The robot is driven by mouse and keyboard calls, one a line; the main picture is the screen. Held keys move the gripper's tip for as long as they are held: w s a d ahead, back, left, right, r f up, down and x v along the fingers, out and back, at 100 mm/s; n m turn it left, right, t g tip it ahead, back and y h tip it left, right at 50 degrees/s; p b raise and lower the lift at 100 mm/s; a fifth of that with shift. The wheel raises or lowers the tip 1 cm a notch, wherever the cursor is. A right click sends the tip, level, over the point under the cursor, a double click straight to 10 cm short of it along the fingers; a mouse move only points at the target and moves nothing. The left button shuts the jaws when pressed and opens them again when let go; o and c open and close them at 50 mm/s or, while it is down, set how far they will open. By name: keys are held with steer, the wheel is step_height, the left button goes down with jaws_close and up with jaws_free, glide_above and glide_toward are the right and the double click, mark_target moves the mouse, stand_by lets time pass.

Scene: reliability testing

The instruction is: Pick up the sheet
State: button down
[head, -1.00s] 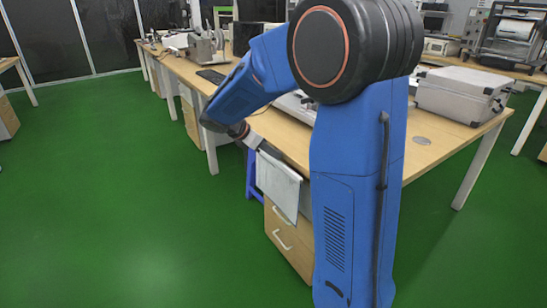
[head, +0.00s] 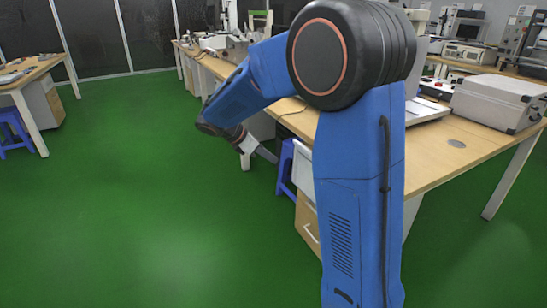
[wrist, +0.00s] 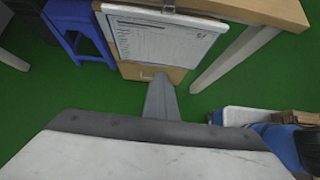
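In the wrist view, a white sheet with printed rows (wrist: 165,42) is on a board at the top, at the end of the wooden desk. In the head view, a pale strip that looks like its edge (head: 303,165) shows left of my blue arm, which hides most of it. My gripper (head: 264,154) hangs left of the desk end, tilted downward, with a gap to that strip. In the wrist view, a grey finger (wrist: 161,100) points at the board from below, apart from the sheet. I see nothing held; the finger opening is unclear.
A blue stool (wrist: 75,22) stands beside the board in the wrist view, with a desk leg (wrist: 232,58) on the other side. In the head view, a silver case (head: 495,100) rests on the desk (head: 455,155).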

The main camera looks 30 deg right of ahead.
steer(key=shift+a, duration=0.15)
steer(key=c, duration=2.5)
jaws_free()
steer(key=o, duration=2)
